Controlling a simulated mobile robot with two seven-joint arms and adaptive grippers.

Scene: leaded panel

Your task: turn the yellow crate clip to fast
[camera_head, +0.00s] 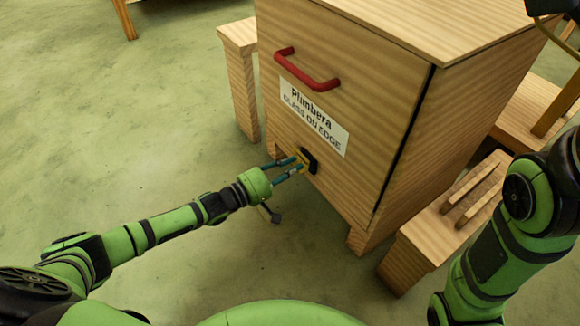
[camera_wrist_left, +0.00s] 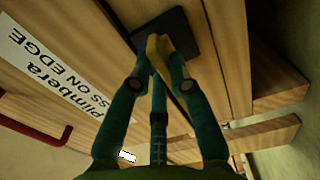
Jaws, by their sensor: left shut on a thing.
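The yellow clip (camera_head: 301,160) sits on a dark plate (camera_head: 309,161) low on the front of the wooden crate (camera_head: 402,112). My left gripper (camera_head: 296,164) reaches in from the left with its fingers closed on the clip. In the left wrist view the clip (camera_wrist_left: 158,44) shows between the fingertips, against the dark plate (camera_wrist_left: 178,32). The fingers hide part of the clip, and I cannot tell how far it is turned. My right arm shows at the right, but its gripper is not in view.
A red handle (camera_head: 307,70) and a white label (camera_head: 314,116) reading "Plimbera GLASS ON EDGE" are on the crate front above the clip. Wooden supports (camera_head: 240,80) stand around the crate.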

